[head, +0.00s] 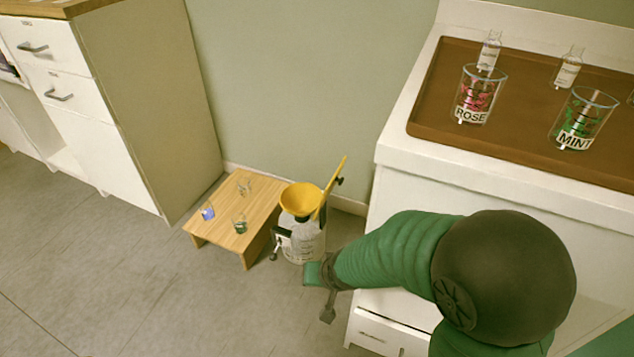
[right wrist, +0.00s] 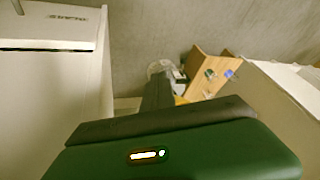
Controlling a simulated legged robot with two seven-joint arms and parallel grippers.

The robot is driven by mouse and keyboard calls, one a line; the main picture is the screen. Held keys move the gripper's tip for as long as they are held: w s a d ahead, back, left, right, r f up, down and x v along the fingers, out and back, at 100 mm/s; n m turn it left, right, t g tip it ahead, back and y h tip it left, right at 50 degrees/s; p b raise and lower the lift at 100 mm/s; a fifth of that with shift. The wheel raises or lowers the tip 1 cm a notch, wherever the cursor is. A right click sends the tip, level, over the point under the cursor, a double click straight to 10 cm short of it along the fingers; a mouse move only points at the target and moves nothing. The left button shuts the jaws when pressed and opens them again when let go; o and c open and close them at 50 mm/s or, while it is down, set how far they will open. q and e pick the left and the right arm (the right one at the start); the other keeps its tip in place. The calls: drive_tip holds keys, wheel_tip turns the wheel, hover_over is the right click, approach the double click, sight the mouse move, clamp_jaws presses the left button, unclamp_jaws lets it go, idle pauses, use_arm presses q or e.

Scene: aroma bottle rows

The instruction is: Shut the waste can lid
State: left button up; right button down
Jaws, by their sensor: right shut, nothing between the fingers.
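The waste can (head: 305,246) is a whitish container on the floor beside the small wooden table, with a yellow funnel-shaped top (head: 300,200). Its yellow lid (head: 331,187) stands open, tilted up on the right side of the funnel. In the right wrist view the can shows only partly, with a bit of yellow (right wrist: 181,100) beside my gripper. My right gripper (right wrist: 158,82) is shut and empty, pointing toward the can. In the head view my right arm reaches in from the right, and its hand is low beside the can's front right. My left gripper is not in view.
The low wooden table (head: 218,243) left of the can holds several small glass items. A white counter (head: 400,167) with a brown tray (head: 440,85) of beakers and bottles stands right. A white cabinet (head: 150,100) stands left. The floor in front is clear.

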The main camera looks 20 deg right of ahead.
drive_tip(key=w+d+f+m+t+h+b, duration=0.1)
drive_tip(key=w+d+f+m+t, duration=0.15)
drive_tip(key=w+m, duration=0.3)
drive_tip(key=w+d+f+m+t+h+b, duration=0.1)
drive_tip(key=w+d+m+t+h, duration=0.2)
drive_tip(key=w, duration=0.4)
use_arm(q)
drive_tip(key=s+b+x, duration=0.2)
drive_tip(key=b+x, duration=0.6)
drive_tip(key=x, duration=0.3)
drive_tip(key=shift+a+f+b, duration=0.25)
drive_tip(key=shift+b, duration=0.1)
use_arm(e)
drive_tip(key=w+d+r+m+t+h, duration=0.2)
drive_tip(key=w+d+m+t+h, duration=0.2)
drive_tip(key=w+d+m, duration=0.8)
drive_tip(key=d+m+h, duration=0.1)
drive_tip(key=d+h, duration=0.1)
drive_tip(key=d, duration=0.1)
drive_tip(key=shift+w+d+m+h, duration=0.2)
drive_tip(key=shift+m+h, duration=0.1)
drive_tip(key=shift+m, duration=0.05)
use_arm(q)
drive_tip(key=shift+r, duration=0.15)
use_arm(e)
drive_tip(key=shift+r, duration=0.1)
